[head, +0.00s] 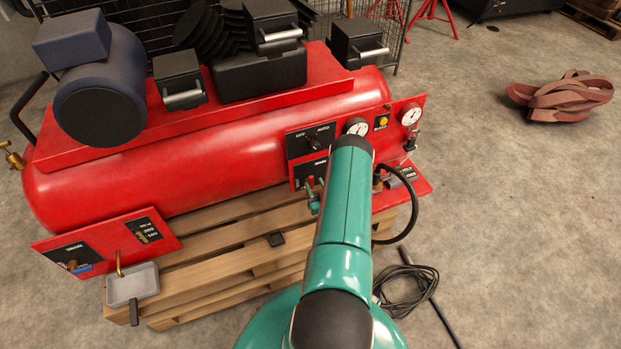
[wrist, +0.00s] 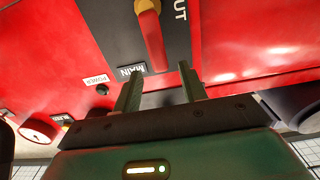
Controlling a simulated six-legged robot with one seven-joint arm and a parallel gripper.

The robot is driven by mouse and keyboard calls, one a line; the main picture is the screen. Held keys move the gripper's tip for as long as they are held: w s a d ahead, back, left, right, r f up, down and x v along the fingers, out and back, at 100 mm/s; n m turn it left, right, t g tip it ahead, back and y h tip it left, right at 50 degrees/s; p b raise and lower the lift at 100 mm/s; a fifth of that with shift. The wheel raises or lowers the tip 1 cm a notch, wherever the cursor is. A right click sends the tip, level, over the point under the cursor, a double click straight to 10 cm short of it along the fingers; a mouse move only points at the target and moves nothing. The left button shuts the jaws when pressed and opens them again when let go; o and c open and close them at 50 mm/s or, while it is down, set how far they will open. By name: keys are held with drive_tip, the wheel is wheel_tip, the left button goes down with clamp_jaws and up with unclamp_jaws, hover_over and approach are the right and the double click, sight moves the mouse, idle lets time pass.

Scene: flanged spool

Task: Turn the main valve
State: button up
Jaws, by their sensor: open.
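The main valve shows in the wrist view as a red lever (wrist: 153,42) with a yellow-brass end, on a black panel beside a white "MAIN" label (wrist: 130,71). My gripper (wrist: 160,77) is open and its two dark fingers point toward that panel. The lever lies just beyond the fingertips, roughly in line with the gap between them. It is not between the fingers, and I cannot tell how far off it is.
The red compressor tank (head: 210,155) rests on a wooden pallet (head: 235,235). Gauges (head: 410,114) and a black hose (head: 408,222) stand close to my arm on the right. A grey tray (head: 134,284) is at lower left. Coiled cable (head: 408,285) lies on the floor.

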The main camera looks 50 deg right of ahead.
sight(312, 180)
drive_tip(key=shift+x, duration=2.2)
clamp_jaws()
